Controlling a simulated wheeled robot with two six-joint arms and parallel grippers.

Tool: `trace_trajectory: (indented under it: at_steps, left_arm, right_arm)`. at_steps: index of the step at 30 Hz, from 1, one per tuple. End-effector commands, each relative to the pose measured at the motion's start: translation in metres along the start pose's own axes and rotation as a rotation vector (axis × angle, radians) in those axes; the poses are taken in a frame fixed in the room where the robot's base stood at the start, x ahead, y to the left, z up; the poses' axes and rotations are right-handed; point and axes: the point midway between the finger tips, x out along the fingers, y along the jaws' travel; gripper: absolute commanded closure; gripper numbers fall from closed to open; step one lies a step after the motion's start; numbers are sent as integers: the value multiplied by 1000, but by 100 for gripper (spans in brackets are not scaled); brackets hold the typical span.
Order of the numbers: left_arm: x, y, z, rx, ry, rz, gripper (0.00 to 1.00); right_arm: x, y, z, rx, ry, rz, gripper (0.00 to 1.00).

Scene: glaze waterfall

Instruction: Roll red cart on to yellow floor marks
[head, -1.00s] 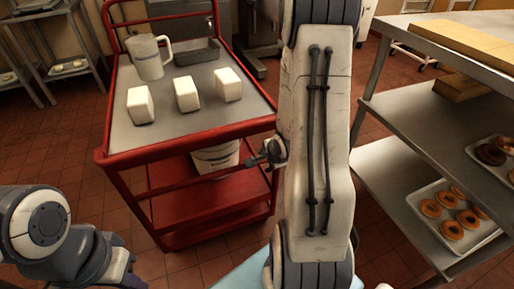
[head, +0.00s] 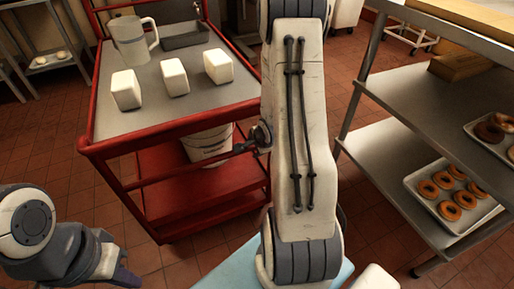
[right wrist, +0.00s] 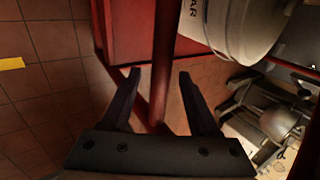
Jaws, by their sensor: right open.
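The red cart (head: 165,130) stands left of centre in the head view, with a grey top and a red lower shelf. Its red post (right wrist: 166,55) runs between the two fingers of my right gripper (right wrist: 159,76) in the right wrist view. The fingers are apart, and I cannot tell whether they touch the post. In the head view my right arm hides most of that gripper. My left gripper (head: 122,276) is low at the left, apart from the cart; its opening is unclear. A yellow floor mark (right wrist: 12,63) shows at the left edge of the right wrist view.
The cart top holds a pitcher (head: 131,42), a grey pan (head: 185,36) and several white blocks (head: 175,77). A white bucket (head: 207,146) stands on its lower shelf. A metal shelf unit (head: 390,150) with doughnut trays is close on the right. Tiled floor is open at left.

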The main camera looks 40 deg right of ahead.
Motion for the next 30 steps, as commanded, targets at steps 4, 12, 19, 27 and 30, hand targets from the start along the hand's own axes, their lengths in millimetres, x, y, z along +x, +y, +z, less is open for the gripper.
trace_trajectory:
  at_steps: [4,12,19,27,30]
  left_arm:
    - [12,-1,1,0,0,0,100]
    - [15,-1,1,0,0,0,100]
    - [15,-1,1,0,0,0,100]
    - [15,-1,1,0,0,0,100]
    - [15,-1,1,0,0,0,100]
  right_arm:
    - [23,2,1,0,-1,1,39]
    - [33,0,1,-1,-1,1,39]
    - [32,0,1,-1,-1,1,47]
    - [32,0,1,-1,-1,1,100]
    - [32,0,1,-1,-1,1,100]
